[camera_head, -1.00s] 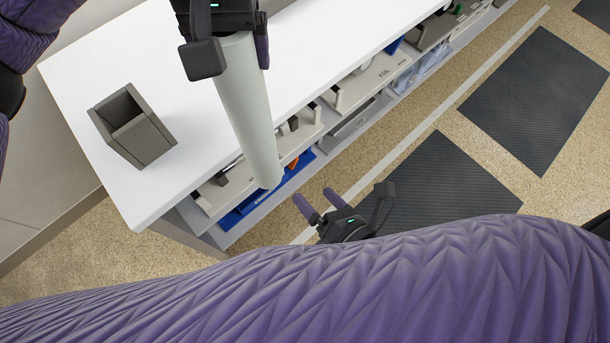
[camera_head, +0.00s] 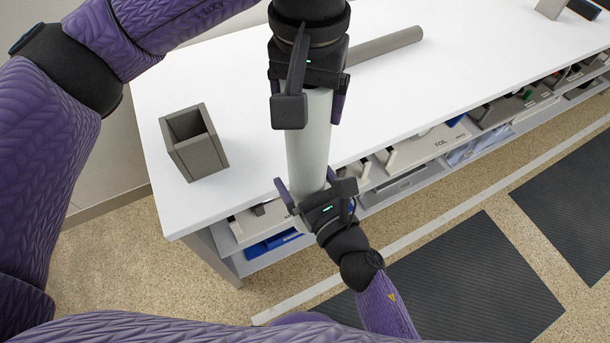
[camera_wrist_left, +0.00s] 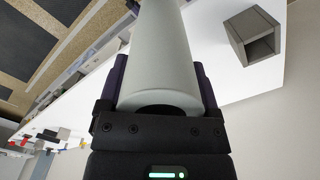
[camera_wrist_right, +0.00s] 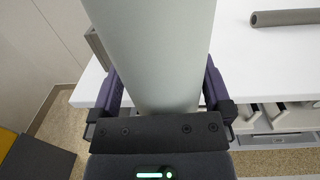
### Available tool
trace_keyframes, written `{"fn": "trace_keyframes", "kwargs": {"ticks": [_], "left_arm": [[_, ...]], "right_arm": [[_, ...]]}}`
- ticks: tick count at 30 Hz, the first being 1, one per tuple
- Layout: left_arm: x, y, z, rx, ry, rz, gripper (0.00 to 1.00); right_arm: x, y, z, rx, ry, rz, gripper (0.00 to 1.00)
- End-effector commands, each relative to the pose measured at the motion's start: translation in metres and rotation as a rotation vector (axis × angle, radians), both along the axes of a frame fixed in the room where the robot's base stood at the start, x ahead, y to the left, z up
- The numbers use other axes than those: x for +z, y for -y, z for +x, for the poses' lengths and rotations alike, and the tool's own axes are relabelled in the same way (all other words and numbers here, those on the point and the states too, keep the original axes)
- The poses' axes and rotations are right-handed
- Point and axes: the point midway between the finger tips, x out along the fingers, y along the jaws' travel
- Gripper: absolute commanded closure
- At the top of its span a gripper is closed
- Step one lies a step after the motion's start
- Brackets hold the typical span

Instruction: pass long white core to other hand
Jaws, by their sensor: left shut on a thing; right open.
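The long white core (camera_head: 309,140) is a pale tube held over the front edge of the table, between my two grippers in the head view. My left gripper (camera_head: 308,110) is shut on its far end; the left wrist view shows the core (camera_wrist_left: 163,55) between the fingers. My right gripper (camera_head: 312,190) is open at the core's near end, with a finger on either side of it. In the right wrist view the core (camera_wrist_right: 160,50) lies between the spread fingers. Whether the right fingers touch it I cannot tell.
A grey open box (camera_head: 195,150) stands on the white table (camera_head: 240,90) at the left. A grey tube (camera_head: 385,46) lies on the table behind my left gripper. Shelves with trays (camera_head: 425,148) run under the table's front edge. Dark mats (camera_head: 470,275) lie on the floor.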

Motion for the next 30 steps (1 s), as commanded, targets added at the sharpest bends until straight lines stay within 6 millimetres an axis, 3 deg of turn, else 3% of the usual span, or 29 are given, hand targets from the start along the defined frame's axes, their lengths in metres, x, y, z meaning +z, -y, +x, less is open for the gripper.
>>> {"fn": "trace_keyframes", "kwargs": {"ticks": [5,19,20,21,23,30], "left_arm": [[0.0003,0.0001,0.0,0.0,0.001,0.0,0.78],[0.0005,0.0007,0.0003,0.0,0.002,-0.004,0.77],[0.0005,0.0008,0.0003,-0.001,0.002,-0.005,0.16],[0.0005,0.0008,0.0003,-0.001,0.002,-0.005,0.08],[0.0005,0.0006,0.0002,-0.001,0.001,-0.003,0.0],[0.003,0.0004,0.0003,0.0,0.002,-0.001,0.0]], "right_arm": [[-0.0001,0.0,0.0,0.0,-0.001,0.001,0.0],[0.0002,-0.0008,-0.0008,0.003,0.0,0.001,0.97],[0.0007,-0.0009,-0.0008,0.004,0.002,0.001,1.0],[0.0006,-0.0009,-0.0008,0.004,0.002,0.001,1.0],[0.0006,-0.0008,-0.0006,0.003,0.002,0.001,1.0],[0.0004,-0.0002,-0.0004,0.001,0.0,0.001,1.0]]}}
